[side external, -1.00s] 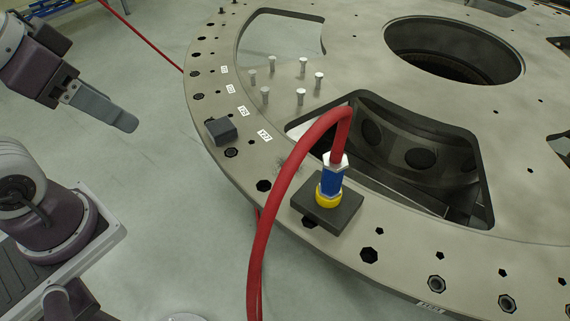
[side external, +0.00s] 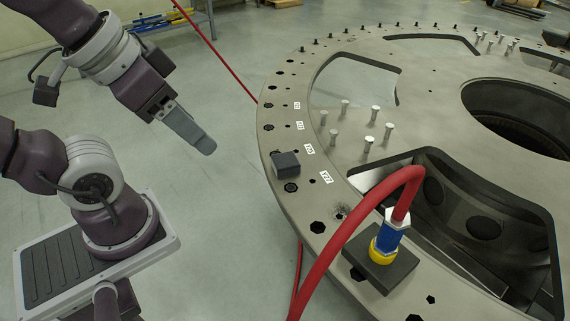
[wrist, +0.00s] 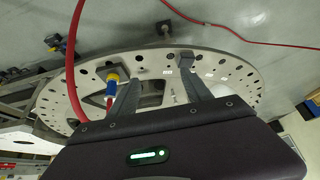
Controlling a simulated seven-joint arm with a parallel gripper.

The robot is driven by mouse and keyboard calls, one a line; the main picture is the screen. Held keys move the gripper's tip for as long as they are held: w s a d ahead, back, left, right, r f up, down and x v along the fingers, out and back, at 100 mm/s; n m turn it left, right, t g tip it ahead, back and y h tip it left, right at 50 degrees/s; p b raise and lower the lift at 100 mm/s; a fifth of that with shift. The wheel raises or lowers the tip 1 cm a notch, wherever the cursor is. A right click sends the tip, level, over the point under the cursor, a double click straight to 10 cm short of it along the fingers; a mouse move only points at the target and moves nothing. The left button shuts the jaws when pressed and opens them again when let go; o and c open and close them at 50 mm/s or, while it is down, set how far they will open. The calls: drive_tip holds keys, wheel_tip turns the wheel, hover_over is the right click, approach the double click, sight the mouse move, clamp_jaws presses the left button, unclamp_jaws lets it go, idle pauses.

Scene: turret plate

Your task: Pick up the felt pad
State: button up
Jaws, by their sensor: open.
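A small dark grey block (side external: 285,164), which may be the felt pad, lies on the outer rim of the large metal turret plate (side external: 345,190). It also shows in the wrist view (wrist: 184,57), just beyond the right fingertip. A flat dark square piece (side external: 381,268) lies under a yellow and blue connector; I cannot tell for certain which of the two is the felt pad. My gripper (side external: 200,142) is off the plate to the left of the small block, apart from it. In the wrist view its fingers (wrist: 160,85) are spread, with nothing held.
The blue connector (side external: 390,236) stands upright with a thick red hose (side external: 350,245) arching from it over the rim. Several metal pegs (side external: 367,143) stand on the plate behind the small block. Large openings cut the plate.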

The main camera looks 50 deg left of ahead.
drive_tip(key=o, duration=0.6)
drive_tip(key=n+g, duration=0.5)
drive_tip(key=n, duration=0.8)
hover_over(286, 159)
drive_tip(key=s, duration=0.1)
wheel_tip(286, 159, down, 17)
drive_tip(key=shift+d+f, duration=0.1)
drive_tip(key=shift+d, duration=0.05)
drive_tip(key=shift+n+g, duration=0.3)
drive_tip(key=shift+n, duration=0.2)
drive_tip(key=f, duration=0.6)
drive_tip(key=w+f, duration=0.1)
drive_tip(key=f, duration=0.2)
drive_tip(key=shift+f, duration=0.15)
